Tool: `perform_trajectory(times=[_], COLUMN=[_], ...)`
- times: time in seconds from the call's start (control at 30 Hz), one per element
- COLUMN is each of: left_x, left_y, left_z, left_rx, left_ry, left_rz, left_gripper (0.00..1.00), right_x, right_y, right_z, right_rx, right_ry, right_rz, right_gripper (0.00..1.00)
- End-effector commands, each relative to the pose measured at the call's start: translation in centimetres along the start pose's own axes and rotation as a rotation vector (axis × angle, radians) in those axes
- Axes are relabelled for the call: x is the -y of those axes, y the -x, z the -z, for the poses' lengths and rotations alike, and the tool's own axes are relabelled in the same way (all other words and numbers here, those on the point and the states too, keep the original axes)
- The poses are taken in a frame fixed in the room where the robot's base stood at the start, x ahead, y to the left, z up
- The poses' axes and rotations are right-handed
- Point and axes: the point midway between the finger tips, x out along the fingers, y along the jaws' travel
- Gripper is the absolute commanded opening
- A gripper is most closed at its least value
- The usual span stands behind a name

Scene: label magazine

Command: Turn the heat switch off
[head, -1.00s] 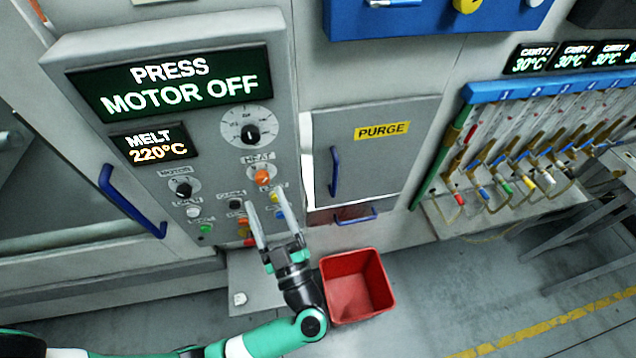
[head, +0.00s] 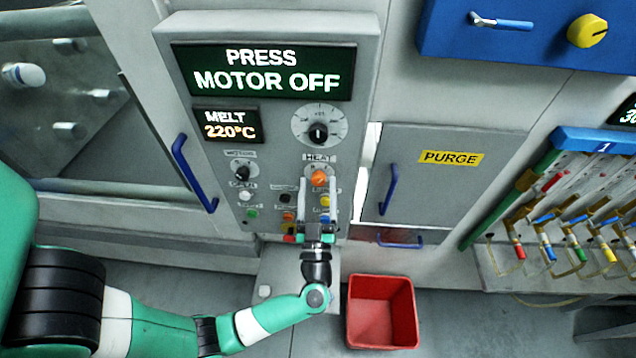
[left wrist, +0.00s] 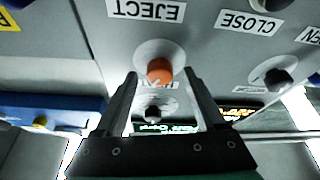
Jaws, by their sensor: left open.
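The heat switch is an orange knob (head: 319,177) under the HEAT label on the grey control panel (head: 285,130). In the left wrist view the orange knob (left wrist: 160,70) sits between the two fingers and a little beyond their tips. My left gripper (head: 317,200) is open and in front of the panel, just below the knob in the head view. Its fingers (left wrist: 160,82) stand on both sides of the knob with gaps; I cannot tell whether either touches it. The panel display (head: 270,72) reads PRESS MOTOR OFF. My right gripper is out of view.
The melt display (head: 227,124) reads 220°C. A black dial (head: 318,133) is above the knob. Several buttons and the motor knob (head: 241,172) lie around it. A purge door (head: 450,185) is to the right, and a red bin (head: 383,312) stands below.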

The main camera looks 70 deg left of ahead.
Motion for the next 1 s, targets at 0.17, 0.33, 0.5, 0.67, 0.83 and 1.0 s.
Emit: perform_trajectory(times=[0.17,0.33,0.5,0.67,0.83,1.0], left_x=[0.02,0.0,0.01,0.01,0.01,0.0], left_y=[-0.89,-0.87,-0.85,-0.85,-0.84,-0.84], left_z=[-0.03,-0.03,-0.02,-0.02,-0.01,-0.01], left_rx=[0.0,0.0,0.0,0.0,0.0,-0.001], left_ry=[0.0,0.0,0.0,0.0,0.0,0.007], left_rz=[-0.001,-0.001,-0.001,-0.001,-0.001,0.002], left_gripper=[0.72,0.72,0.43,0.14,0.0,0.0], right_x=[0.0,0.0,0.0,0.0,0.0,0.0], right_y=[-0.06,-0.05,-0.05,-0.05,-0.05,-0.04], right_z=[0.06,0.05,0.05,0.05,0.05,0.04], right_rx=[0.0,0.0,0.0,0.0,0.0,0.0], right_ry=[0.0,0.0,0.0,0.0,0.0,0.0], right_rz=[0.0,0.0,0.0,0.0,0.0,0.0], right_gripper=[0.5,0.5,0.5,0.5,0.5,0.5])
